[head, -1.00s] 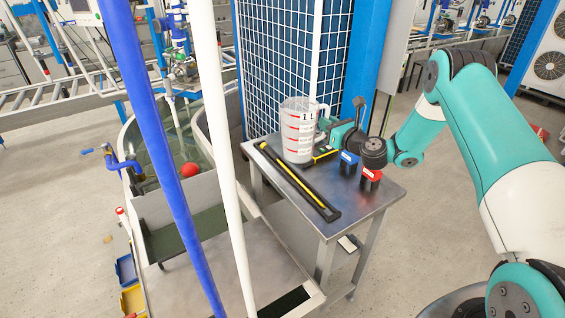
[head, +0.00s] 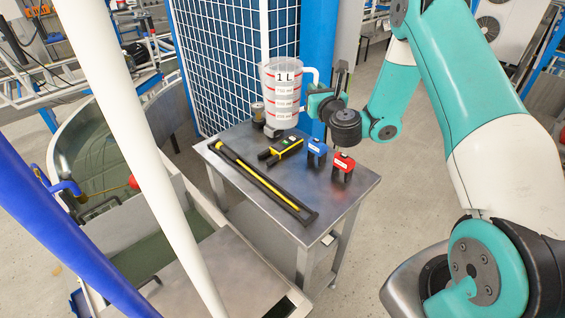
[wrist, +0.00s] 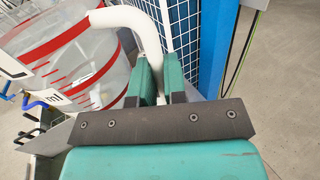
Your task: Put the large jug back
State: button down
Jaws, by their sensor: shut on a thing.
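The large jug (head: 281,95) is clear, marked "1 L", with red graduation lines and a white handle. It is about upright at the back of the steel table (head: 240,205), and its base appears to be raised above the top. My gripper (head: 314,101) is shut on the jug's handle, on the jug's right side. In the wrist view the teal fingers of my gripper (wrist: 160,78) close around the white handle (wrist: 128,18); the jug's wall (wrist: 75,65) fills the upper left. The jug's contents cannot be made out.
A small dark round item (head: 258,113) stands behind.

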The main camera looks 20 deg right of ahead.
notch_tip(320, 180, down, 20)
jog(key=s+h+b, duration=0.1)
jog(key=b, duration=1.8)
jog(key=shift+s+d+r+m, duration=0.15)
jog(key=shift+s+d+m, duration=0.1)
jog(key=shift+d+m, duration=0.1)
jog(key=shift+f+b, duration=0.25)
jog(key=shift+b, duration=0.2)
jog(key=c, duration=1.2)
grip_release()
jog(key=shift+o, duration=0.2)
jog(key=shift+r, duration=0.15)
